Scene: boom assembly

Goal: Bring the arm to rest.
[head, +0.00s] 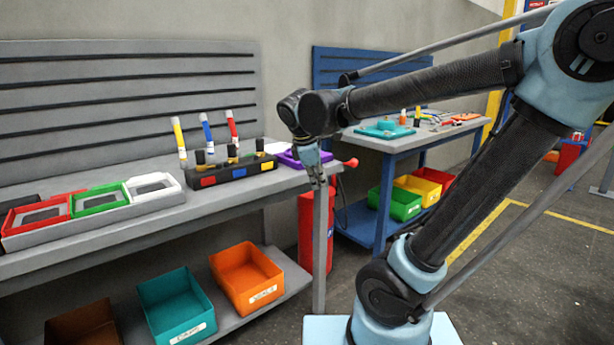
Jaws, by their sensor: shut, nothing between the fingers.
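My gripper (317,174) hangs from my bent arm at the right end of the grey workbench (110,233), pointing down. Its fingers are small in the picture and look closed, with nothing held. It appears close to a purple tray (294,158) and a red knob (351,163) at the bench's end; I cannot tell whether it touches either.
A dark rack (232,171) with coloured tubes, and red, green and white trays (154,187), stand on the bench. Teal (176,305) and orange (246,278) bins sit below. A blue bench (384,205) stands behind. Floor (540,275) at right is clear.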

